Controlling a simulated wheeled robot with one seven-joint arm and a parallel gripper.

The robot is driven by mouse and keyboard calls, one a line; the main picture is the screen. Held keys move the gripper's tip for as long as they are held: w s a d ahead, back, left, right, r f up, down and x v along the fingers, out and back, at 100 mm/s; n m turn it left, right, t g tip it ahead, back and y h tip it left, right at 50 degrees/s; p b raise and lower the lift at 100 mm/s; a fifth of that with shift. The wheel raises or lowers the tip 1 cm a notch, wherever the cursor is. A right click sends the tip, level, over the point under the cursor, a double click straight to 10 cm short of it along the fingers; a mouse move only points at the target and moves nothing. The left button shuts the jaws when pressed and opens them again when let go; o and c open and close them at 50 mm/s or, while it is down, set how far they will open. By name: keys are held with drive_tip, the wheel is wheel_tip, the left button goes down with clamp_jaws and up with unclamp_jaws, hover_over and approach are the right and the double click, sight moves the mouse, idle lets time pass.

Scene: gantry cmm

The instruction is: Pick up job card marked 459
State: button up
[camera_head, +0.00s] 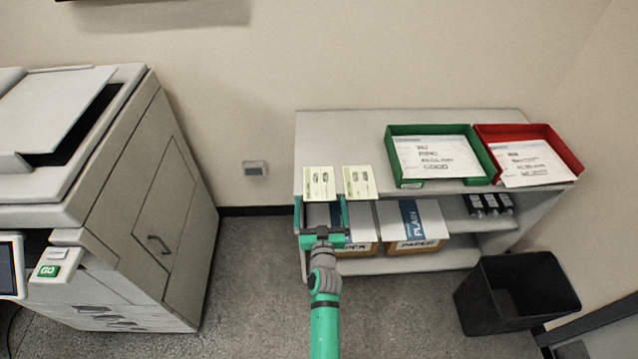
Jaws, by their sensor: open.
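Two pale yellow-green cards lie side by side on the left part of the shelf top, a left card (319,183) and a right card (359,182). Both carry dark printing that is too small to read, so I cannot tell which is marked 459. My green gripper (321,201) is open, with its fingers pointing away from me at the shelf's front edge. Its fingertips are just in front of the left card, one toward each side of it. Nothing shows between the fingers. I cannot tell the gripper's exact height above the top.
A green tray (408,184) and a red tray (573,160), both with papers, stand to the right on the shelf unit (350,125). Paper boxes (418,245) sit below. A black bin (475,303) stands right, a large copier (160,215) left. Floor between is clear.

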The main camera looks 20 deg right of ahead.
drive_tip(key=c, duration=1)
drive_tip(key=shift+r, duration=0.15)
